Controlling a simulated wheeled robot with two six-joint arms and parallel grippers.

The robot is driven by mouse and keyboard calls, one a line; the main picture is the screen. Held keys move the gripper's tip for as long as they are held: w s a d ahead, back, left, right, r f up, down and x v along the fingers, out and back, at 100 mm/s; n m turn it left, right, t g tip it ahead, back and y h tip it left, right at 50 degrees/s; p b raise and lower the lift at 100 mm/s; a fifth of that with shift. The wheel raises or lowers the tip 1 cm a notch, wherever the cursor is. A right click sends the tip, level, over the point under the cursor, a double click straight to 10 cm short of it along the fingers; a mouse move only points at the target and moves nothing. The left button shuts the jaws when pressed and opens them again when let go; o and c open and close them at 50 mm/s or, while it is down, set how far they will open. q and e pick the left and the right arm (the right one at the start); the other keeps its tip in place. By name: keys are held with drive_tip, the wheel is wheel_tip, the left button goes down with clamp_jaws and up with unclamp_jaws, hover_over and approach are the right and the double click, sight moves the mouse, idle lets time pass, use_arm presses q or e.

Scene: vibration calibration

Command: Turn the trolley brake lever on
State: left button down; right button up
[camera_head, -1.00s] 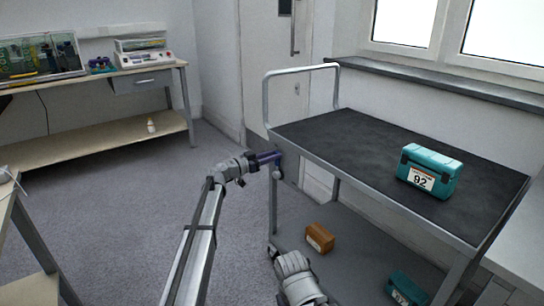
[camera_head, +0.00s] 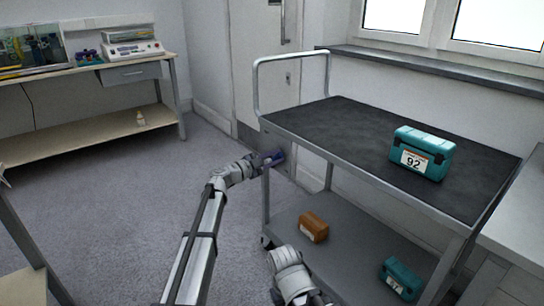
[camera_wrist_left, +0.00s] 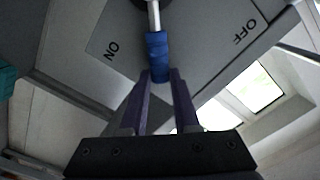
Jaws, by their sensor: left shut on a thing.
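The trolley (camera_head: 345,160) stands right of centre in the head view, with a dark top and a push handle at its far left end. In the left wrist view the brake lever has a metal rod and a blue grip (camera_wrist_left: 157,48). It lies between the ON mark (camera_wrist_left: 112,50) and the OFF mark (camera_wrist_left: 243,32) on a grey plate. My left gripper (camera_wrist_left: 160,76) is shut on the end of the blue grip. In the head view the left gripper (camera_head: 274,158) is at the trolley's left end, below the top. My right gripper does not show.
A teal case (camera_head: 421,153) marked 92 sits on the trolley top. A brown box (camera_head: 313,227) and another teal case (camera_head: 401,279) are on its lower shelf. A workbench (camera_head: 90,72) stands at the far left. The floor between is clear.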

use_arm(q)
drive_tip(key=shift+s+d+f+m+b, duration=0.25)
drive_tip(key=shift+f+m+b, duration=0.15)
drive_tip(key=shift+m, duration=0.25)
drive_tip(key=shift+s+d+f+m+b, duration=0.1)
drive_tip(key=shift+s+f+m+b, duration=0.2)
drive_tip(key=shift+f+m, duration=0.3)
drive_tip(key=c, duration=0.6)
unclamp_jaws()
drive_tip(key=shift+c, duration=0.2)
drive_tip(key=v, duration=0.7)
drive_tip(key=shift+s+a, duration=0.25)
